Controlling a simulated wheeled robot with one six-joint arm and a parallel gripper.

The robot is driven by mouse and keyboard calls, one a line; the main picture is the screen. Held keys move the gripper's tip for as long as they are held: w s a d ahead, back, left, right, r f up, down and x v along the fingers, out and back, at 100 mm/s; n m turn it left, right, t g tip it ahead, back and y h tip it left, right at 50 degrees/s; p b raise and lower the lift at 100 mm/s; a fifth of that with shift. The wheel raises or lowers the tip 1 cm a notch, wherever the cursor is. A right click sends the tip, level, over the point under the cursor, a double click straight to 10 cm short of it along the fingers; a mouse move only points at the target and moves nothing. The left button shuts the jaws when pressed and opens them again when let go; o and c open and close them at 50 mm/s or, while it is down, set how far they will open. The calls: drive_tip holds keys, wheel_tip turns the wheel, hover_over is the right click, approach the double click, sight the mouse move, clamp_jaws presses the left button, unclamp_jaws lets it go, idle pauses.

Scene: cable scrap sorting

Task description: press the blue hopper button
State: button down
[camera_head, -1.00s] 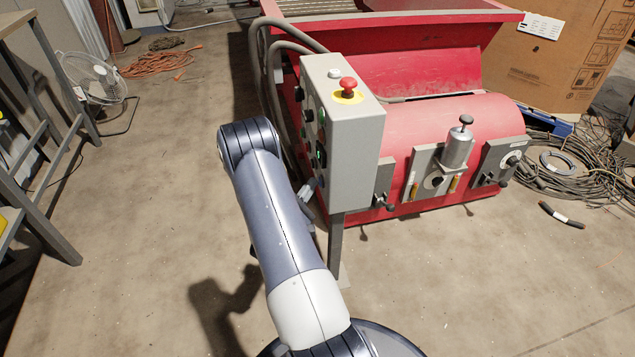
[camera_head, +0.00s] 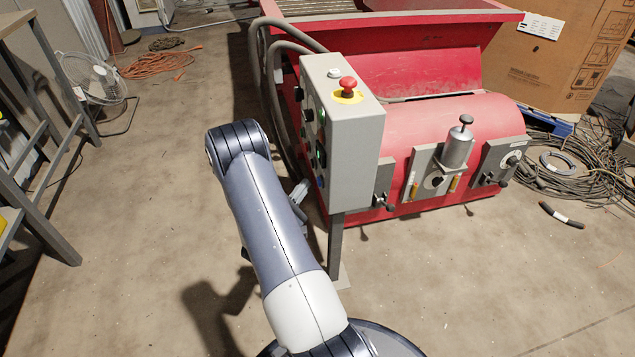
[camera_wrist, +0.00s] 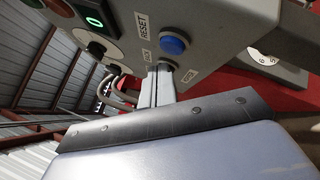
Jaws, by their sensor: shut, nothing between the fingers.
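The blue button (camera_wrist: 174,46) is a round, raised cap on the face of the grey control box, clear in the wrist view. In the head view a small blue spot (camera_head: 321,181) shows low on the box's left face. My gripper (camera_wrist: 158,72) is shut and empty. In the wrist view its tips appear just below and left of the blue button, overlapping the panel's lower edge; they do not cover the button. In the head view my gripper (camera_head: 298,193) is left of the box, with a small gap seen between them. Whether it touches anything cannot be told.
The grey control box (camera_head: 356,150) stands on a post and has a red mushroom button (camera_head: 347,86) on top. A green lit switch (camera_wrist: 94,22) and small labels are on its face. A red machine (camera_head: 440,130) stands behind. Hoses hang nearby.

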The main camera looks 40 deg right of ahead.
drive_tip(key=w+a, duration=0.1)
drive_tip(key=a, duration=0.1)
drive_tip(key=w+a, duration=0.1)
drive_tip(key=a, duration=0.1)
drive_tip(key=shift+w, duration=0.2)
drive_tip(key=shift+d, duration=0.15)
idle(0.5)
drive_tip(key=w+a, duration=0.2)
drive_tip(key=a, duration=0.1)
drive_tip(key=shift+a, duration=0.25)
idle(0.4)
